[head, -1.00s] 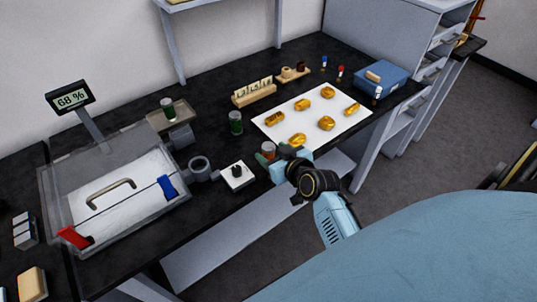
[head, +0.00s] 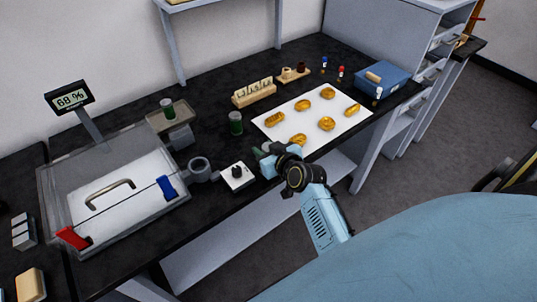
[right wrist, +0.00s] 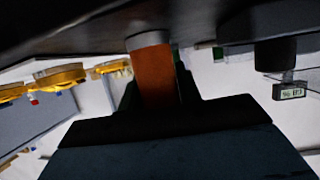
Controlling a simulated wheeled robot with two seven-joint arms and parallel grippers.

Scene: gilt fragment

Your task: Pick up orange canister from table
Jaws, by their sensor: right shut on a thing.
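The orange canister (right wrist: 153,75) shows in the right wrist view as an orange body with a grey end, standing between the dark fingers of my right gripper (right wrist: 155,100). The gripper is shut on it. The grey end is close to the dark tabletop (right wrist: 60,28); I cannot tell whether they touch. In the head view my right gripper (head: 264,154) is at the front edge of the black table (head: 215,215), just left of the white sheet, and mostly hides the canister. My left gripper is not in view.
A white switch box (head: 238,177) and a grey ring-shaped holder (head: 200,170) stand close left of the gripper. A green canister (head: 236,123) stands behind. Several gilt fragments lie on the white sheet (head: 345,128). A clear-walled box (head: 120,200) is further left.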

